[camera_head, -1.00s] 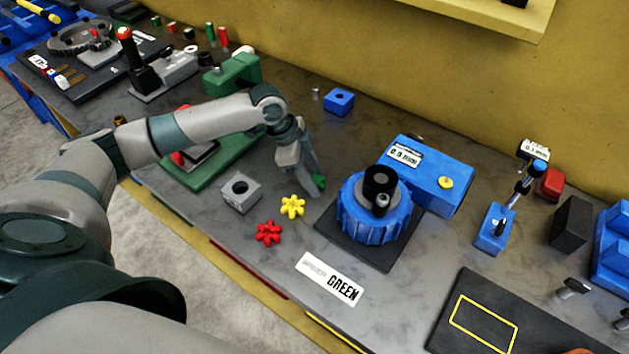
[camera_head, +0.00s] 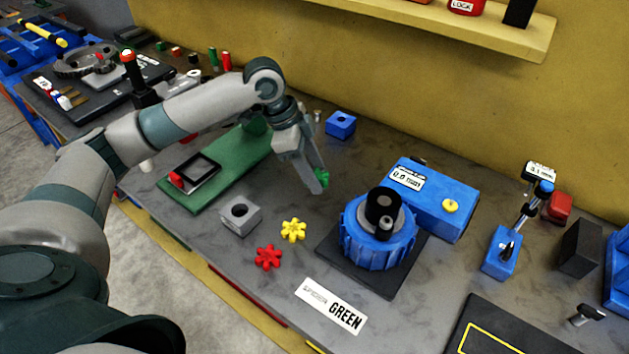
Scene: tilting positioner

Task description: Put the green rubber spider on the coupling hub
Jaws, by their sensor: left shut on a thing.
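My left gripper (camera_head: 320,184) is shut on the green rubber spider (camera_head: 323,176). Only part of the spider shows between the fingers, above the bench and left of the positioner. The blue tilting positioner (camera_head: 372,240) stands on a dark base plate. On its top is a dark cylindrical piece (camera_head: 383,204) with a smaller one beside it, which looks like the coupling hub. A yellow spider (camera_head: 293,230) and a red spider (camera_head: 268,257) lie on the bench left of the positioner. A sign (camera_head: 331,306) reading GREEN lies in front. My right gripper is not in view.
A blue box with a display (camera_head: 432,196) adjoins the positioner. A grey block with a hole (camera_head: 240,215) and a green plate (camera_head: 222,172) lie left. A blue block (camera_head: 340,125) sits behind. A blue stand (camera_head: 503,252) is at right. Bare bench lies between gripper and positioner.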

